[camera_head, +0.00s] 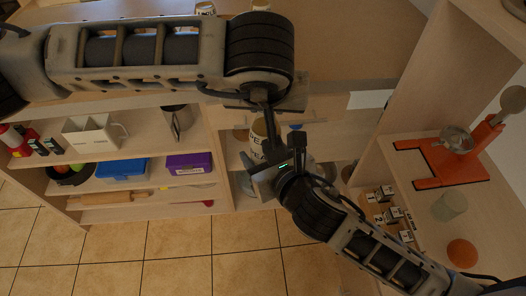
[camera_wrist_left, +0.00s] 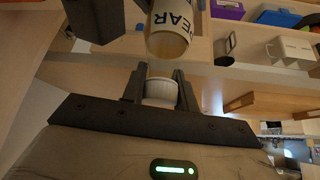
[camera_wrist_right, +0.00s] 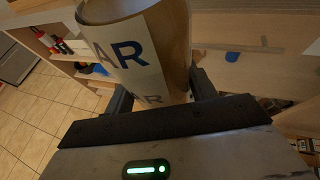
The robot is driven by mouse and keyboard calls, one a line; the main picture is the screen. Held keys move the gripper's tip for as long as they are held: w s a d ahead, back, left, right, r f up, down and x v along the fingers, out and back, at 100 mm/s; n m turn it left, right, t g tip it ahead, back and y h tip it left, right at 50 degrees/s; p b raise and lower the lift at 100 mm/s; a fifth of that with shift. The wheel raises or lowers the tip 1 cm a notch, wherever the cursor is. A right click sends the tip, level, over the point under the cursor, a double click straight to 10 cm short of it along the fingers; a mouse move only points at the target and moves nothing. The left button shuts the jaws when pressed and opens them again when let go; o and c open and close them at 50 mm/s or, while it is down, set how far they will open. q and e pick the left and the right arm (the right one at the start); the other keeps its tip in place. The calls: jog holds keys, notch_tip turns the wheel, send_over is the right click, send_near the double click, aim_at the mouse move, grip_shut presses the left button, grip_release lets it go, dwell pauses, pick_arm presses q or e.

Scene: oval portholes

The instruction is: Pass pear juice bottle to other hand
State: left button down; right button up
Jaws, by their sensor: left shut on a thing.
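The pear juice bottle (camera_head: 257,134), amber with a white label, is held between my two grippers in the head view. In the left wrist view the bottle (camera_wrist_left: 169,40) shows PEAR lettering, and its white cap end (camera_wrist_left: 160,90) sits between my left fingers. My left gripper (camera_head: 265,118) is shut on that end, from above in the head view. My right gripper (camera_head: 271,153) is around the bottle from below. In the right wrist view the bottle (camera_wrist_right: 145,45) stands between the fingers of the right gripper (camera_wrist_right: 163,92), which look spread; contact is partly hidden.
Left shelves hold a white holder (camera_head: 93,135), a blue box (camera_head: 122,169) and a purple box (camera_head: 189,163). On the right shelf are an orange stand (camera_head: 440,166), a greenish cup (camera_head: 449,206), an orange ball (camera_head: 462,253) and several small labelled boxes (camera_head: 384,193).

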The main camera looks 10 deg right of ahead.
pick_arm(q)
jog(key=shift+d+r, duration=0.1)
pick_arm(e)
jog(key=shift+a, duration=0.1)
jog(key=c, duration=0.5)
pick_arm(q)
jog(key=c, duration=1.5)
grip_release()
pick_arm(e)
jog(key=shift+r, duration=0.15)
jog(key=shift+c, duration=1.1)
pick_arm(q)
jog(key=o, duration=0.5)
jog(key=shift+r, duration=0.1)
